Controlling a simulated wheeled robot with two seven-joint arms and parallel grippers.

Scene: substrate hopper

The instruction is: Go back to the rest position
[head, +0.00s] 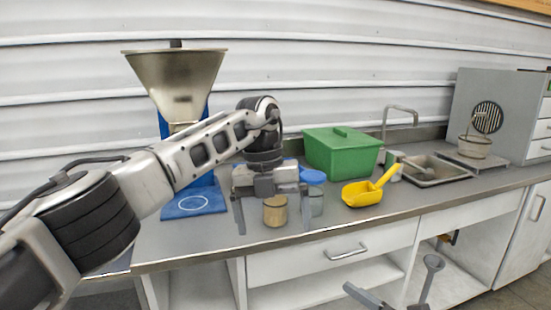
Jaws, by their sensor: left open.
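My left gripper (272,212) hangs from the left arm over the front part of the grey counter. Its two fingers point down and are spread wide apart. A tan jar (275,211) shows between the fingers in the picture. I cannot tell whether the fingers are around it or in front of it; no finger is seen touching it. A clear jar with a blue lid (314,178) stands just right of it, partly behind the right finger. Grey parts that look like my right gripper (392,284) show at the bottom edge, low in front of the cabinets, cut off by the frame.
A metal hopper (175,78) on a blue stand with a blue base (194,204) is behind my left arm. A green bin (342,151), yellow scoop (367,191), sink (437,170) and a pot (474,147) on a scale stand to the right. The counter (420,205) is clear right of the scoop.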

